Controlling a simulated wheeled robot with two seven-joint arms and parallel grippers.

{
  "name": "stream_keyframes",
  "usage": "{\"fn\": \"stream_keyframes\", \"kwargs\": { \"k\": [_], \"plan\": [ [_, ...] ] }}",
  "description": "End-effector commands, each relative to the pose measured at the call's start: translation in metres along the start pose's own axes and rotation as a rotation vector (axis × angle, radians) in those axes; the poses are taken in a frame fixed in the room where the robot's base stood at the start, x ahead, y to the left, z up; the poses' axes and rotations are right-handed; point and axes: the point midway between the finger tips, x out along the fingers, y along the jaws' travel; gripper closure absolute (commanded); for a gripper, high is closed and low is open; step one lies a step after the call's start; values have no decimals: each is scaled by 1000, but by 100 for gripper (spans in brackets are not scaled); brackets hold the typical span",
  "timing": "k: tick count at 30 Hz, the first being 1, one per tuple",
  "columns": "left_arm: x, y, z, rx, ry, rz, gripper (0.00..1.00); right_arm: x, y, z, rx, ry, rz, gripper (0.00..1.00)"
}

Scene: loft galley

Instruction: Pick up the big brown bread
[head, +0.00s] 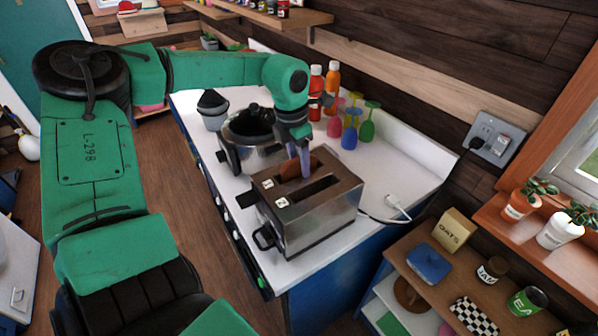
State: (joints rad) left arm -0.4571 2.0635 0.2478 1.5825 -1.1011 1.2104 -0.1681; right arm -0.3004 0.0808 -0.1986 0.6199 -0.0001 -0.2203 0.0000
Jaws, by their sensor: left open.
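The brown bread (288,173) stands in the rear slot of the metal toaster (318,217), with only its upper part showing above the slot. The toaster sits on the white counter. My left gripper (299,165) comes down from above at that slot, its fingers pointing down right beside the bread. It is open. The arm and fingers cover part of the bread, and I cannot tell whether they touch it. The front slot looks empty. My right gripper is not in this view.
A dark-lidded pot (246,130) and a grey container (212,108) stand left of the toaster. Red (316,85) and orange (332,80) bottles and colored glasses (368,122) stand behind. A white cable plug (396,204) lies right. A wooden shelf (455,268) holds jars and boxes.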

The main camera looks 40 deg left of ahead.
Motion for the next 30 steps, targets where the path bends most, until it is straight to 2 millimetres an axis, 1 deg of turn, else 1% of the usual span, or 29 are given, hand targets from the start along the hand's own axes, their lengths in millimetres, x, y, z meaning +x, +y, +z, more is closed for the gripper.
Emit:
{"fn": "stream_keyframes", "kwargs": {
  "k": [2, 3, 5, 6, 7, 16, 21, 22, 23, 26, 29, 30],
  "plan": [
    [1, 0, 0, 0, 0, 0, 45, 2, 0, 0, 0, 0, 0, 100],
    [0, 0, 0, 0, 0, 0, 60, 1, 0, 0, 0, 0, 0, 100],
    [0, 0, 0, 0, 0, 0, 83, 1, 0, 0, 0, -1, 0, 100],
    [0, 0, 0, 0, 0, 0, 99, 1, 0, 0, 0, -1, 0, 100],
    [0, 0, 0, 0, 0, 0, 100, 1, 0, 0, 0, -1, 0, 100],
    [0, 0, 0, 0, 0, 0, 100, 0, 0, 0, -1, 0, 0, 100],
    [-8, 0, 1, 0, -1, -1, 100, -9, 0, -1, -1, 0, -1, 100],
    [-9, 0, 2, 0, -4, 1, 100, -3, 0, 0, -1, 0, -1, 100],
    [-13, 1, 3, 0, -4, 3, 100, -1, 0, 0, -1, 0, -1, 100],
    [-34, 0, 5, 0, -6, 4, 100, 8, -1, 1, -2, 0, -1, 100],
    [-62, 0, 8, 0, -7, 5, 100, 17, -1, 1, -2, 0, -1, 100],
    [-74, 1, 10, -2, -5, 7, 100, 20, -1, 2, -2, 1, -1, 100]
  ]
}}
